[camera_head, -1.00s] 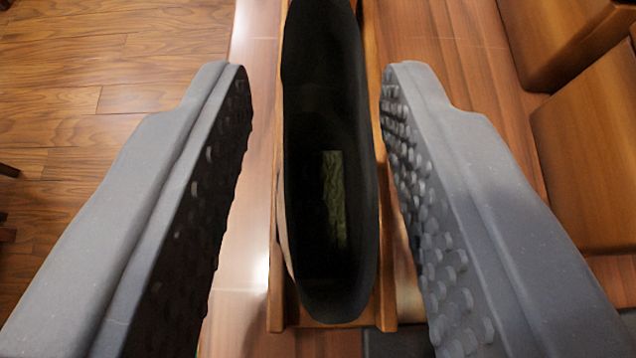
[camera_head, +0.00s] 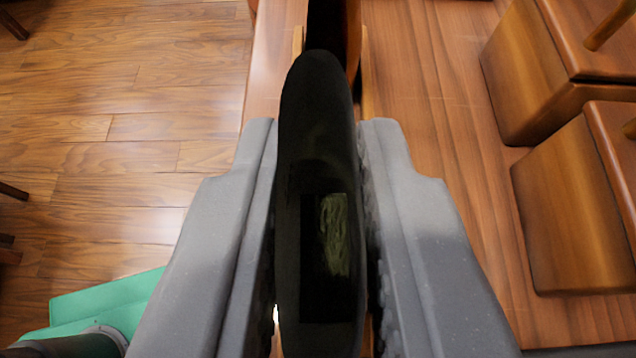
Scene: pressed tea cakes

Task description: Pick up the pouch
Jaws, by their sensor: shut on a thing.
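The pouch (camera_head: 312,140) is a dark, almost black, long rounded shape seen edge-on in the middle of the view. A greenish patch (camera_head: 334,235) shows on its near part. My gripper (camera_head: 318,125) is shut on the pouch, with one grey studded finger pressed to each side. The far end of the pouch sticks out past the fingertips. Its near end runs to the bottom edge of the picture. Whether it is clear of its wooden stand (camera_head: 366,85) I cannot tell.
A dark reddish thing (camera_head: 333,25) stands in the wooden stand beyond the pouch. Two wooden boxes (camera_head: 570,220) are on the table (camera_head: 440,90) at right. Wooden floor (camera_head: 110,130) lies at left, with a teal thing (camera_head: 100,300) at lower left.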

